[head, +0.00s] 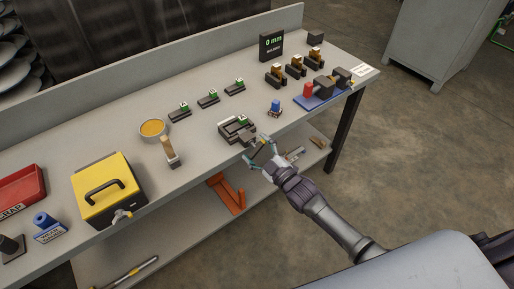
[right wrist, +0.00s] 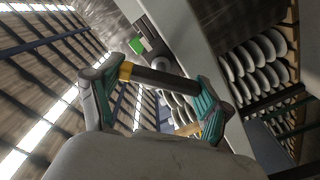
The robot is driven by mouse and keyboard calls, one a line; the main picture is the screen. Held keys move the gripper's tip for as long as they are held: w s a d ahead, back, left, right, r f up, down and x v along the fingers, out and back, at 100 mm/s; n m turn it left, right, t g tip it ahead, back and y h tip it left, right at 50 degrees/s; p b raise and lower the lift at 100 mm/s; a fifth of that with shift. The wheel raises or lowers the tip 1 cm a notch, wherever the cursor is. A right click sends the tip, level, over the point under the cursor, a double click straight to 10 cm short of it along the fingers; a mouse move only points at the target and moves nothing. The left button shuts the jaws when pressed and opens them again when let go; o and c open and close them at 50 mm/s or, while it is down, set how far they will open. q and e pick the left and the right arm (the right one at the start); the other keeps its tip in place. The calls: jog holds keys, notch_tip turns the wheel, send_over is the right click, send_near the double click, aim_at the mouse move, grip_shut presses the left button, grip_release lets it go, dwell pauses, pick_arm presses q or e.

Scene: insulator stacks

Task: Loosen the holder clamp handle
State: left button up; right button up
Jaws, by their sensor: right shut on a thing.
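The holder (head: 234,131) is a dark block near the front edge of the bench, with a green-topped piece (head: 243,120) in it. My right gripper (head: 260,150) is at the holder's front side, at the bench edge. In the right wrist view, the clamp handle (right wrist: 160,79) is a dark bar with a yellow band, spanning between the two teal-padded fingers (right wrist: 155,100). The gripper is shut on this handle. The green piece (right wrist: 137,45) shows beyond it. In the head view the handle is mostly hidden by the fingers. My left gripper is not in view.
A blue-topped item (head: 275,107) stands right of the holder. Several green-topped pieces (head: 208,98) are behind it. A wooden-handled tool (head: 170,150), a bowl (head: 153,129) and a yellow case (head: 108,188) stand left. A blue tray (head: 318,101) lies right.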

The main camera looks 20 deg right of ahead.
jog(key=n+b, duration=0.1)
jog(key=n, duration=0.4)
jog(key=shift+a+f+n, duration=0.1)
jog(key=shift+f+n, duration=0.05)
jog(key=shift+n, duration=0.15)
jog(key=n+b, duration=0.2)
jog(key=n, duration=0.3)
jog(key=shift+f, duration=0.1)
jog(key=shift+n, duration=0.3)
jog(key=o, duration=1.1)
jog(key=shift+s, duration=0.2)
jog(key=v, duration=1.1)
jog(key=shift+s, duration=0.35)
